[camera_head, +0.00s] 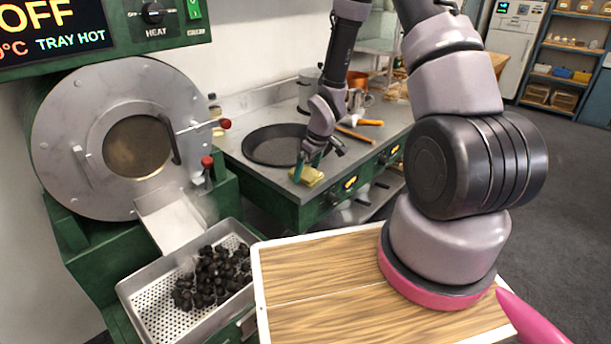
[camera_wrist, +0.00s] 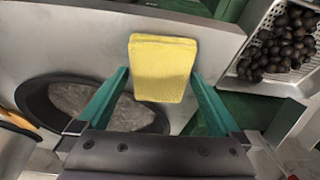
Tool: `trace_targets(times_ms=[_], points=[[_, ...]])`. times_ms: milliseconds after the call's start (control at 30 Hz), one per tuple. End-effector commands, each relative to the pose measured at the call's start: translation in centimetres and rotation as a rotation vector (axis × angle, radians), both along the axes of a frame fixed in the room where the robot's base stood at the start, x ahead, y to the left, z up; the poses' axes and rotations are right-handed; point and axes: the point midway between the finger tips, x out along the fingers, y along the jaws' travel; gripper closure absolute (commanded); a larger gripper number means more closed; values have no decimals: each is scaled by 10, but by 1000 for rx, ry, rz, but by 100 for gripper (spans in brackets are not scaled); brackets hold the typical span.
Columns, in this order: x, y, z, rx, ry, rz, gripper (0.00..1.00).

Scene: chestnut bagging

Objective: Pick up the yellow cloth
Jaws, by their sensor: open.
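The yellow cloth (camera_head: 307,177) is a small folded pad lying on the grey counter of the green stove unit, near its front edge. In the wrist view the yellow cloth (camera_wrist: 163,68) lies ahead of and between the two green fingers. My gripper (camera_head: 310,160) is just above the cloth in the head view. In the wrist view my gripper (camera_wrist: 160,95) is open, with one finger on either side of the cloth's near end. I cannot tell whether the fingers touch the counter. The cloth is partly hidden by the gripper in the head view.
A dark round pan (camera_head: 265,146) sits left of the cloth. A perforated tray (camera_head: 142,290) of dark chestnuts (camera_head: 212,277) stands below the roaster drum (camera_head: 100,190). An orange-handled tool (camera_head: 367,122) and a pot (camera_head: 308,88) are further back. A wooden-topped board (camera_head: 310,270) is in front.

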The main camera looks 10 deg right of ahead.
Motion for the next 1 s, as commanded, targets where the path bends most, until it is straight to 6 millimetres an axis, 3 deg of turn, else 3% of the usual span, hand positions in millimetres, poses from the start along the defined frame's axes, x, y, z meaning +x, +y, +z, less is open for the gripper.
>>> trace_targets(times_ms=[133,167,300,333,667,767,1000], points=[[0,0,-2,0,0,0,0],[0,0,-2,1,-1,0,8],[0,0,-2,0,0,0,61],[0,0,-2,0,0,0,67],[0,0,2,-1,-1,0,67],[1,0,12,0,-4,-1,67],[1,-1,56,0,-5,-2,67]])
